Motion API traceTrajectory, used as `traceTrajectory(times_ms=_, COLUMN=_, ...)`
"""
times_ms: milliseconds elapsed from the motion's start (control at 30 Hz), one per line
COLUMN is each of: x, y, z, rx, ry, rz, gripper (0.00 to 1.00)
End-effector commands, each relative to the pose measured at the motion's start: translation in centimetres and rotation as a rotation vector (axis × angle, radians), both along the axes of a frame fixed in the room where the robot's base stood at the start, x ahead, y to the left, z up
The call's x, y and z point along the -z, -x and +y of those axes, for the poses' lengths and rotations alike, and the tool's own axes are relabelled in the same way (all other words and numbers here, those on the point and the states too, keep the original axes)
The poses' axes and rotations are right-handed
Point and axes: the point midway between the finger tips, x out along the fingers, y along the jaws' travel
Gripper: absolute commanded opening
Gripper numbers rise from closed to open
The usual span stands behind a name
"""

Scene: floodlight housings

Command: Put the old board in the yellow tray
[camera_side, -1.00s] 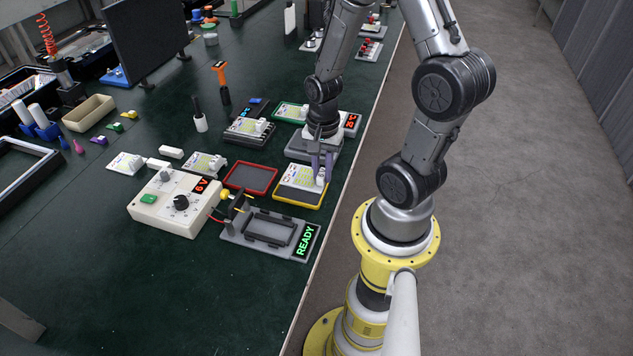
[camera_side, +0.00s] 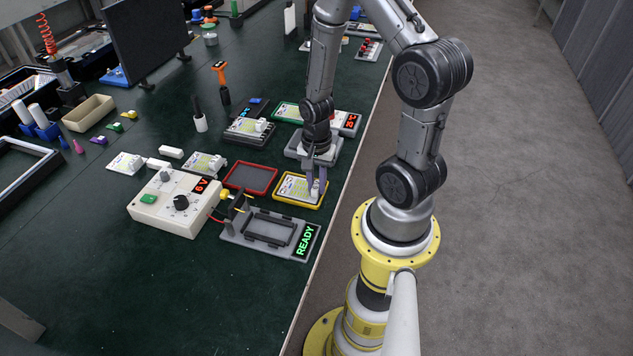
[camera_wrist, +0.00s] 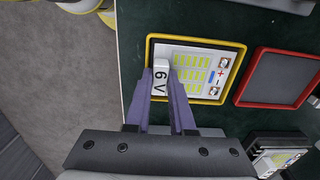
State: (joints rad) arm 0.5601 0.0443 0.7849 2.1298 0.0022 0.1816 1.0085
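The old board, a white board (camera_side: 294,187) with yellow patches and a white block marked 6 V, lies in the yellow tray (camera_side: 277,198). In the wrist view the board (camera_wrist: 192,75) sits flat-looking inside the yellow rim (camera_wrist: 187,38), its block (camera_wrist: 160,75) at the left side. My gripper (camera_side: 318,189) points down at the tray's right end. Its two purple fingers (camera_wrist: 160,85) stand on either side of the block and look shut on it. The finger contact is partly hidden.
An empty red-rimmed tray (camera_side: 250,178) lies left of the yellow tray. A grey test fixture (camera_side: 268,236) with a READY display stands in front, beside a beige power box (camera_side: 173,203) reading 6 V. Other boards lie behind.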

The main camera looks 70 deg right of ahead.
Motion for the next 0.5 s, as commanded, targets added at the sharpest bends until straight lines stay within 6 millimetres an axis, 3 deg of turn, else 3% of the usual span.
traceTrajectory(times_ms=33, x=-0.02, y=-0.01, z=-0.01, rx=0.0, ry=0.0, rz=0.0, gripper=0.3)
traceTrajectory(times_ms=167, x=-0.04, y=-0.01, z=0.0, rx=0.0, ry=0.0, rz=0.0, gripper=0.51)
traceTrajectory(times_ms=500, x=-0.35, y=-0.02, z=-0.01, rx=0.0, ry=0.001, rz=-0.001, gripper=0.51)
